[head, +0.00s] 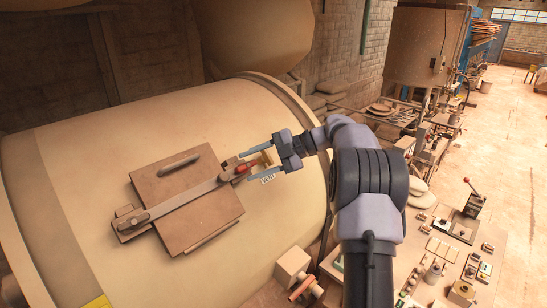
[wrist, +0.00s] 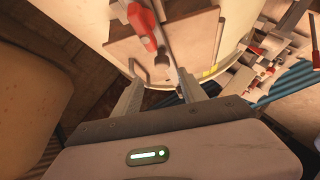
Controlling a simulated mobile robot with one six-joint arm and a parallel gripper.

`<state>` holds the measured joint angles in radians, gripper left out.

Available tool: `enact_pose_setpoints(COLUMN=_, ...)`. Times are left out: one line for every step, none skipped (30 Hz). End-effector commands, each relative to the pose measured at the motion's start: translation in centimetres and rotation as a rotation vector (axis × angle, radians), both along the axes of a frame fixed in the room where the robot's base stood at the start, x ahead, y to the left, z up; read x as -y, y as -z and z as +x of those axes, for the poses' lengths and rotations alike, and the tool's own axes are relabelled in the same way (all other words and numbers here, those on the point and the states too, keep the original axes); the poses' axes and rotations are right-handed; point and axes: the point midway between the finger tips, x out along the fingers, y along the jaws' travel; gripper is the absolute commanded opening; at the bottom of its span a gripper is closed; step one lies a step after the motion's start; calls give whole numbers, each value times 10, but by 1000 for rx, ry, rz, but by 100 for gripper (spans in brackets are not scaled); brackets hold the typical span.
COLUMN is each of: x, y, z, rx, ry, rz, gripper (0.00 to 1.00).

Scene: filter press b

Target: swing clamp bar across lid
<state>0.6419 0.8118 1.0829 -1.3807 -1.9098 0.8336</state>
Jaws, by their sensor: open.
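The brown square lid (head: 205,228) sits on the curved side of the large cream tank and has a dark handle on it. The grey clamp bar (head: 180,197) lies diagonally across the lid, from a pivot block (head: 131,221) at lower left to its red grip (head: 243,168) at upper right. My gripper (head: 245,166) is open, its fingers pointing left around the grip's end in the head view. In the wrist view the red grip (wrist: 143,26) shows beyond the fingertips (wrist: 158,78), left of centre. I cannot tell whether they touch it.
The cream tank (head: 90,150) fills the left. A bench with tools and small boxes (head: 440,255) stands at lower right. Open floor (head: 505,140) lies at far right.

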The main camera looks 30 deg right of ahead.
Motion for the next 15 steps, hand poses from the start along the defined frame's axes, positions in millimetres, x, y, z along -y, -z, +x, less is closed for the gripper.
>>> enact_pose_setpoints(x=13, y=-6, z=-6, rx=3, ry=4, rz=-1, gripper=49)
enact_pose_setpoints(x=20, y=-10, z=-10, rx=3, ry=3, rz=-2, gripper=49)
enact_pose_setpoints(x=28, y=-15, z=-15, rx=3, ry=3, rz=-2, gripper=49)
enact_pose_setpoints(x=34, y=-18, z=-18, rx=3, ry=3, rz=-2, gripper=49)
enact_pose_setpoints(x=39, y=-21, z=-21, rx=4, ry=2, rz=-2, gripper=49)
enact_pose_setpoints(x=46, y=-24, z=-24, rx=3, ry=3, rz=-2, gripper=49)
enact_pose_setpoints(x=50, y=-26, z=-27, rx=3, ry=2, rz=-1, gripper=49)
enact_pose_setpoints(x=53, y=-28, z=-28, rx=3, ry=1, rz=0, gripper=49)
enact_pose_setpoints(x=56, y=-29, z=-30, rx=3, ry=0, rz=0, gripper=49)
enact_pose_setpoints(x=58, y=-30, z=-31, rx=2, ry=0, rz=0, gripper=49)
enact_pose_setpoints(x=59, y=-30, z=-32, rx=2, ry=0, rz=0, gripper=49)
enact_pose_setpoints(x=60, y=-31, z=-33, rx=1, ry=0, rz=0, gripper=49)
enact_pose_setpoints(x=61, y=-31, z=-33, rx=1, ry=0, rz=0, gripper=49)
enact_pose_setpoints(x=61, y=-31, z=-33, rx=1, ry=0, rz=0, gripper=49)
enact_pose_setpoints(x=61, y=-31, z=-33, rx=1, ry=0, rz=0, gripper=49)
